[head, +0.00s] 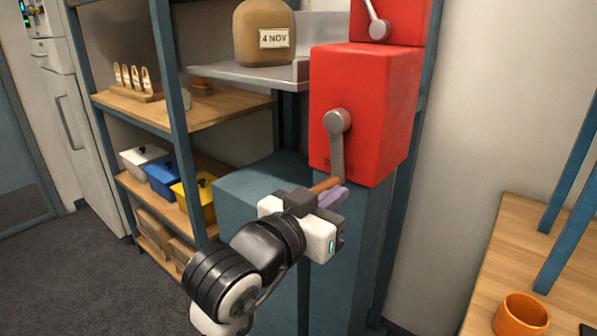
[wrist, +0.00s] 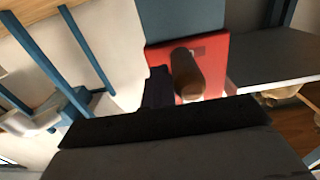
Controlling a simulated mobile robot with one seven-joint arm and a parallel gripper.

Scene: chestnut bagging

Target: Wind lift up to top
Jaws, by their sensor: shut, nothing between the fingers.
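A red winch box (head: 362,110) with a grey crank (head: 337,150) is mounted on a blue-grey post. The crank arm hangs down from its hub, with a brown wooden handle (head: 325,185) at its lower end. The handle also shows in the wrist view (wrist: 187,75), end-on against the red box. My gripper (head: 332,196) is shut and empty, close beside the handle; I cannot tell whether it touches. A grey lift platform (head: 245,73) stands left of the box.
A second red box with a crank (head: 385,20) is above. Shelves at left hold white, blue (head: 163,178) and yellow bins and a wooden rack (head: 132,88). A wooden table (head: 510,240) with an orange mug (head: 521,315) is at right.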

